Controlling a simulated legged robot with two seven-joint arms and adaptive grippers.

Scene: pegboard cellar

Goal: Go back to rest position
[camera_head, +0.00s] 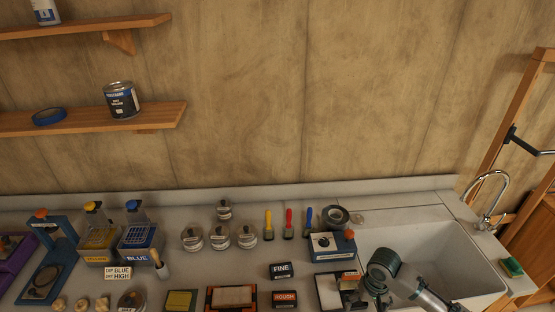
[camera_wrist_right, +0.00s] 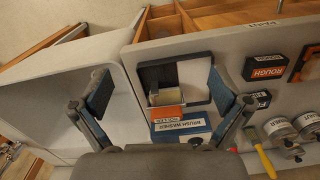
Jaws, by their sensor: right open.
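My right gripper (camera_head: 370,286) is at the lower right of the head view, its arm reaching in from the bottom right beside the sink. In the right wrist view the gripper (camera_wrist_right: 160,92) is open, with its two blue-padded fingers wide apart and nothing held between them. Between and below the fingers lies a black-rimmed tray (camera_wrist_right: 205,66) with an orange-and-white block (camera_wrist_right: 168,112) at its edge. The gripper partly covers this area in the head view. My left gripper is not in view.
The blue-and-white brush washer box (camera_head: 325,246) stands behind the tray, left of the sink (camera_head: 420,245). A curved tap (camera_head: 493,190) rises at the right. Several jars, brushes and labelled blocks (camera_head: 281,270) crowd the counter to the left. Shelves (camera_head: 160,114) hang at upper left.

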